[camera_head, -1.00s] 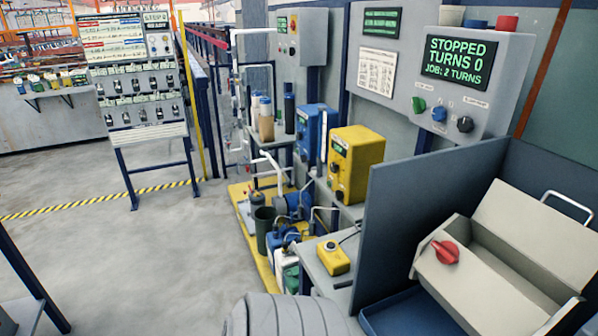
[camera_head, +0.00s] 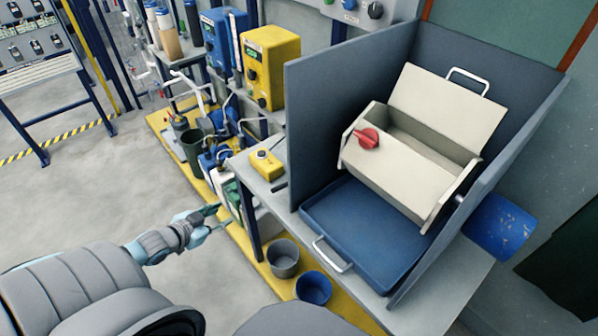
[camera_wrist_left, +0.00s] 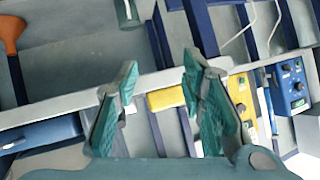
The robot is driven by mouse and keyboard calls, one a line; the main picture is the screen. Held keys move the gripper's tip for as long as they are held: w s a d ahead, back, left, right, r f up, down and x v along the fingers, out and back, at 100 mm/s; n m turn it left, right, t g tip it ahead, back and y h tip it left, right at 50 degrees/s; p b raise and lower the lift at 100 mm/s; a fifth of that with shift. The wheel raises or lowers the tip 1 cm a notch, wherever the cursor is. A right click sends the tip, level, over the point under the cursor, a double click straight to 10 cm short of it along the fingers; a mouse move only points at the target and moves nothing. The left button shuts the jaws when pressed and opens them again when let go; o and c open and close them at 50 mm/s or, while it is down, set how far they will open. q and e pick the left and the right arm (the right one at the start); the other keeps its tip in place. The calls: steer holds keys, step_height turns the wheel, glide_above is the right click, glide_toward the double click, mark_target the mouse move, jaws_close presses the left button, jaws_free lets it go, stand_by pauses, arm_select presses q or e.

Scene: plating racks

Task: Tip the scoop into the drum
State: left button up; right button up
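The drum (camera_head: 395,170) is a cream box with sloping walls, set inside a grey enclosure. Its lid (camera_head: 447,95) stands open with a metal handle at the top, and a red knob (camera_head: 368,137) sits on its left front. The inside that shows looks empty. I cannot make out a scoop in either view. My left gripper (camera_head: 212,217) is over the floor side, left of the bench and well apart from the drum. In the left wrist view its fingers (camera_wrist_left: 158,85) are spread with nothing held between them. My right gripper is not in view.
A blue tray (camera_head: 330,208) lies under the drum. A yellow button box (camera_head: 266,165) is on the bench. A grey bucket (camera_head: 283,258) and a blue bucket (camera_head: 313,288) stand low on the yellow platform. An orange-brown object (camera_wrist_left: 12,34) shows in the wrist view. Open floor lies left.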

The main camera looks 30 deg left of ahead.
mark_target(283, 185)
arm_select(q)
steer(key=w+d+r+m+t+h, duration=0.1)
steer(key=w+d+r+h, duration=0.15)
steer(key=r, duration=0.25)
steer(key=w+d+r+m+h, duration=0.1)
steer(key=w+d+r, duration=0.1)
steer(key=d+r, duration=0.25)
steer(key=shift+t, duration=0.3)
steer(key=b+x, duration=0.2)
steer(key=b, duration=0.2)
steer(key=b+x, duration=0.6)
steer(key=b, duration=0.1)
steer(key=shift+w+d+r+b, duration=0.2)
steer(key=shift+d+r+b, duration=0.05)
steer(key=shift+d+b, duration=0.1)
steer(key=shift+w+d, duration=0.15)
steer(key=shift+w, duration=0.15)
steer(key=shift+w+d+b, duration=0.1)
steer(key=shift+w+b, duration=0.05)
steer(key=shift+b, duration=0.25)
steer(key=b+x, duration=0.2)
steer(key=x, duration=0.1)
steer(key=b+x, duration=0.1)
steer(key=x, duration=0.1)
steer(key=shift+s+d+f, duration=0.2)
steer(key=shift+d+f, duration=0.05)
steer(key=shift+r, duration=0.1)
steer(key=shift+c, duration=1.1)
jaws_close()
